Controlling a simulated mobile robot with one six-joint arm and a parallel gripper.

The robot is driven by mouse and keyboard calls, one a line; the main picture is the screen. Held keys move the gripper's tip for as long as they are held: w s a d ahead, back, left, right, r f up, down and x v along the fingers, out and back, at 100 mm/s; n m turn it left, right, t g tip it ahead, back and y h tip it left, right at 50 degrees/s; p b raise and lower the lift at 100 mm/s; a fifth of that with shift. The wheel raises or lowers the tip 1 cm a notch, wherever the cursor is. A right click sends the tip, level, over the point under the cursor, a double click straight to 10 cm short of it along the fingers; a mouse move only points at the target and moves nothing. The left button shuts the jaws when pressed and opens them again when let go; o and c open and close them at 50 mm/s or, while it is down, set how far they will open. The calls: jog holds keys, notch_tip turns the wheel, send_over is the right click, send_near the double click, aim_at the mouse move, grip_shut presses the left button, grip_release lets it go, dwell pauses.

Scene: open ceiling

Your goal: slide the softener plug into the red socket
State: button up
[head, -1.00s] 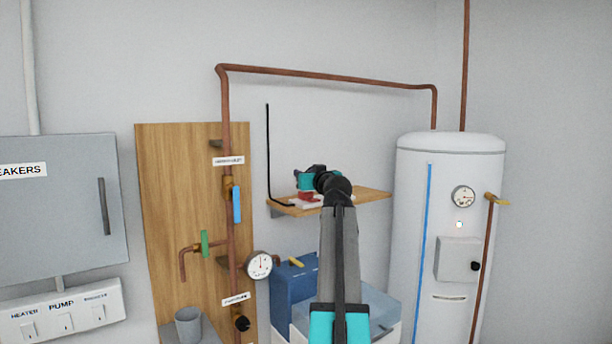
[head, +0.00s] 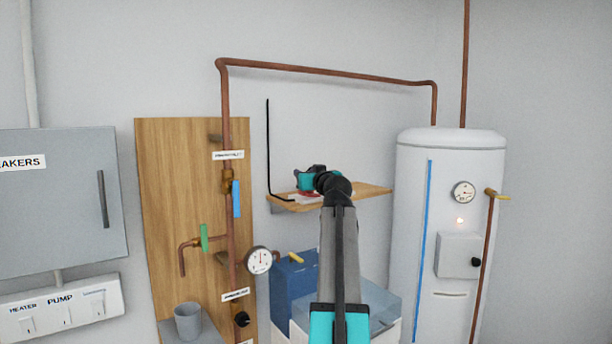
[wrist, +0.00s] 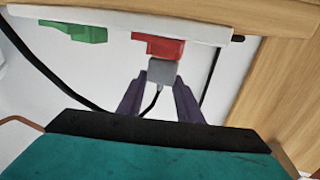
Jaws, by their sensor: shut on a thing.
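The grey softener plug (wrist: 162,71) is between the two dark purple fingers of my gripper (wrist: 161,84) in the wrist view. The red socket (wrist: 160,47) hangs from a white strip (wrist: 108,22), right by the plug's far end. Plug and socket look in contact, but I cannot tell how deep the plug sits. A thin dark cable trails from the plug between the fingers. In the head view my teal gripper (head: 308,181) is at the wooden shelf, and the plug and red socket are hidden there.
A green socket (wrist: 75,32) hangs left of the red one. Black cables run on both sides in the wrist view. The wooden shelf (head: 365,191) is on the wall, left of the white tank (head: 415,230). A blue box (head: 290,285) stands below.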

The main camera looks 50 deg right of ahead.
jog(key=shift+f, duration=0.1)
jog(key=o, duration=1.1)
jog(key=b+v, duration=0.2)
jog(key=v, duration=1.1)
jog(key=shift+s+a+b, duration=0.3)
jog(key=shift+b, duration=0.1)
jog(key=shift+s, duration=0.1)
